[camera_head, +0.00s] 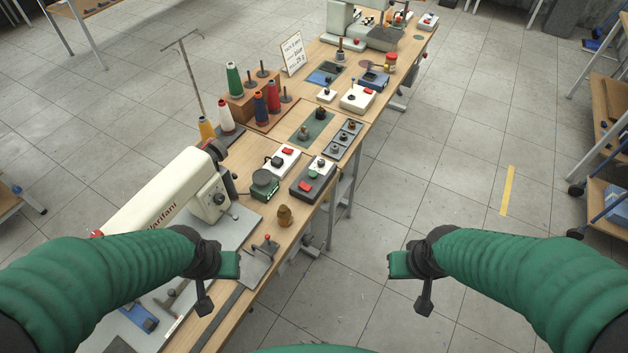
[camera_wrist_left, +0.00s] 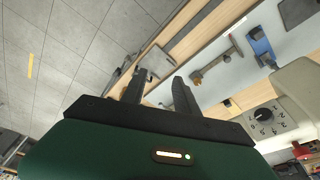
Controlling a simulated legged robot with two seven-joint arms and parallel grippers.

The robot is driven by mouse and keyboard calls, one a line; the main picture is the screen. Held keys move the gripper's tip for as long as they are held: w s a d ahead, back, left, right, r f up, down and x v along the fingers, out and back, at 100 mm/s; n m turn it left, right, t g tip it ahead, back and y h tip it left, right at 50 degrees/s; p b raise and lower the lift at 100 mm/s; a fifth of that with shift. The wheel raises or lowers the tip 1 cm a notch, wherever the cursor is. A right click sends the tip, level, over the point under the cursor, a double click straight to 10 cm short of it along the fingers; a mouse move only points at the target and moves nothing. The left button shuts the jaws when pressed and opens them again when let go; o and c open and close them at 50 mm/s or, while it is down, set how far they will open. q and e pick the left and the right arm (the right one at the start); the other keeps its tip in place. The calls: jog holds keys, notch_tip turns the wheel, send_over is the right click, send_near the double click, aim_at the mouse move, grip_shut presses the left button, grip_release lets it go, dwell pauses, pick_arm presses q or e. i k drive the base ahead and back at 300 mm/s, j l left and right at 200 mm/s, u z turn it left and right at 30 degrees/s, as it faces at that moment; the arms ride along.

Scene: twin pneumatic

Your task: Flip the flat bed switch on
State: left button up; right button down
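A cream sewing machine (camera_head: 165,188) stands on its grey flat bed (camera_head: 236,222) at the left of the bench; its dial (camera_wrist_left: 263,114) shows in the left wrist view. Behind it are a white box with a red button (camera_head: 283,159) and a grey box (camera_head: 313,179) with red and green parts. I cannot tell which control is the flat bed switch. My left gripper (camera_head: 204,300) hangs over the bench's near part, apart from both boxes. Its fingers (camera_wrist_left: 158,88) are spread with nothing between them. My right gripper (camera_head: 424,300) hangs over the floor; its finger spread is unclear.
A brown knob-shaped piece (camera_head: 284,216) and a metal plate with a red-topped lever (camera_head: 266,250) sit near the bench edge. Thread cones (camera_head: 273,97) and more switch boxes (camera_head: 357,98) stand farther back. The floor (camera_head: 430,180) right of the bench is clear.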

aim_at(305, 187)
jog(key=i+l, duration=0.25)
jog(key=i, duration=0.2)
jog(key=i+l+u, duration=0.1)
jog(key=i+l, duration=0.15)
jog(key=i, duration=0.2)
